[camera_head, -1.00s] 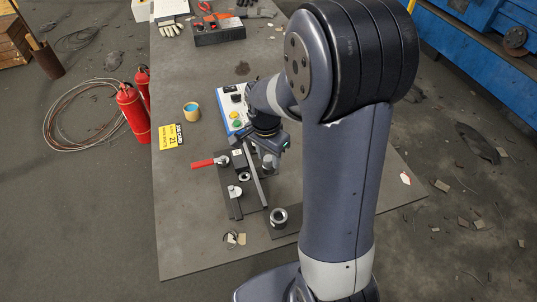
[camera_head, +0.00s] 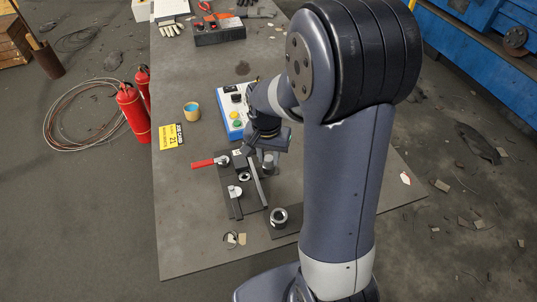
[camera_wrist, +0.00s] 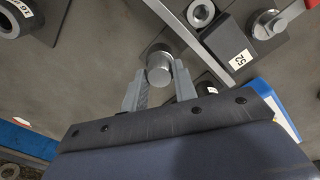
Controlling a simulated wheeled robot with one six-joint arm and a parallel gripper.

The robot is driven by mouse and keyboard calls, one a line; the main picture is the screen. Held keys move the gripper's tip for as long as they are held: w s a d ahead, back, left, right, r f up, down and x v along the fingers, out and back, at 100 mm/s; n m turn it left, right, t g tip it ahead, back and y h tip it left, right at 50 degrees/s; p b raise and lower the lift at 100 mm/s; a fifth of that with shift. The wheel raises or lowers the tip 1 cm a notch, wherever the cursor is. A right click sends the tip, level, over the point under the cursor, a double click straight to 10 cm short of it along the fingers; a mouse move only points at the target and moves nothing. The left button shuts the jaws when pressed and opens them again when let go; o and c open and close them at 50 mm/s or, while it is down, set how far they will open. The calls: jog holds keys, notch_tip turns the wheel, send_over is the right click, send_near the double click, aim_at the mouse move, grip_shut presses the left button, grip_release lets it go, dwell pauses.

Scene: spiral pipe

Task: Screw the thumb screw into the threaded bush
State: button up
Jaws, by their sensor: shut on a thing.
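In the wrist view my gripper (camera_wrist: 160,84) has its two fingers on either side of a short grey metal cylinder (camera_wrist: 160,68), which looks like the head of the thumb screw. A second round grey edge shows just behind this head. In the head view my gripper (camera_head: 268,146) is low over the right side of the dark fixture, with a grey cylindrical part (camera_head: 268,160) below it. Any thread is hidden. Which part is the threaded bush, and whether the screw is engaged, I cannot tell.
The dark fixture (camera_head: 236,208) carries a long bar (camera_head: 257,187), a steel ring (camera_head: 244,177) and a red-handled clamp (camera_head: 204,163). Another ring (camera_head: 279,217) stands on a plate in front. A control box (camera_head: 233,112) is close behind my wrist. The table's left front is mostly clear.

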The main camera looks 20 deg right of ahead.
grip_shut()
jog(key=m, duration=1.2)
jog(key=shift+m+g+b, duration=0.3)
jog(key=shift+m, duration=0.1)
jog(key=m, duration=0.5)
jog(key=shift+m, duration=0.4)
jog(key=m, duration=0.5)
jog(key=shift+f+m+y, duration=0.1)
jog(key=shift+m+y, duration=0.2)
jog(key=o, duration=0.6)
grip_release()
